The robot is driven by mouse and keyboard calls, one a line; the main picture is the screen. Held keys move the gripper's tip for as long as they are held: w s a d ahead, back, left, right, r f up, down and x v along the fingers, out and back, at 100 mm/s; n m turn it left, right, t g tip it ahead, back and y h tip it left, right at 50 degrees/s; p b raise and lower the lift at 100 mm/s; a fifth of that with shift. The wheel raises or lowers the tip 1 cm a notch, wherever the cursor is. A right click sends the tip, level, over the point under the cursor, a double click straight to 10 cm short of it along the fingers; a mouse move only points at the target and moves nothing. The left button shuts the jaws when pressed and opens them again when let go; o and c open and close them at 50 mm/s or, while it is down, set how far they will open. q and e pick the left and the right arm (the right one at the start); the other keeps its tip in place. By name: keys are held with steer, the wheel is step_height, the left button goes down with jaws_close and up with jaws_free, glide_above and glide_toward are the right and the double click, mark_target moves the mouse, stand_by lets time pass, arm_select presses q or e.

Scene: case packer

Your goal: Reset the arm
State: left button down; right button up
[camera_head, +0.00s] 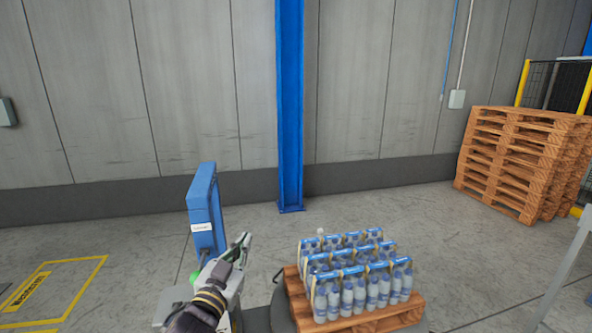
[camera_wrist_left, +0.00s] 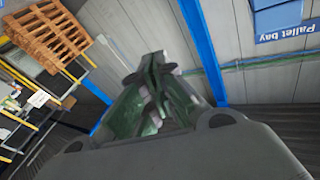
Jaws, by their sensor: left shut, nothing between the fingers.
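My left gripper (camera_head: 243,243) is at the lower middle of the head view, raised in front of a blue post-like machine (camera_head: 203,212). Its fingers are together and hold nothing. In the left wrist view the shut fingers (camera_wrist_left: 154,62) point away from the camera, with wall and floor behind them. My right gripper is in neither view.
Packs of bottles (camera_head: 352,280) stand on a wooden pallet (camera_head: 408,313) just right of my left gripper. A tall stack of empty pallets (camera_head: 522,160) is at the right. A blue column (camera_head: 290,110) stands against the grey wall. The floor at left is clear, with yellow markings (camera_head: 60,290).

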arm_select(q)
steer(key=s+a+f+n+g+y, duration=0.1)
steer(key=s+a+f+g+y, duration=0.2)
steer(key=f, duration=0.5)
steer(key=s+a+f+n+g, duration=0.1)
steer(key=s+a+f+g, duration=0.25)
steer(key=s+f, duration=0.4)
steer(key=s+a+f+n+g+y, duration=0.1)
steer(key=s+a+f+g+y, duration=0.2)
steer(key=f, duration=0.6)
steer(key=s+f+g+h, duration=0.2)
steer(key=s+f+g, duration=0.45)
steer(key=s, duration=0.45)
steer(key=s+f, duration=0.3)
steer(key=f, duration=3.2)
steer(key=s+a+f, duration=0.2)
steer(key=s+f, duration=0.7)
steer(key=s, duration=0.1)
steer(key=s+a+f+g, duration=0.1)
steer(key=s+a+f, duration=0.1)
steer(key=s+f, duration=0.7)
steer(key=shift+s+a+g+y, duration=0.15)
steer(key=shift+s+g+y, duration=0.15)
steer(key=shift+s, duration=0.85)
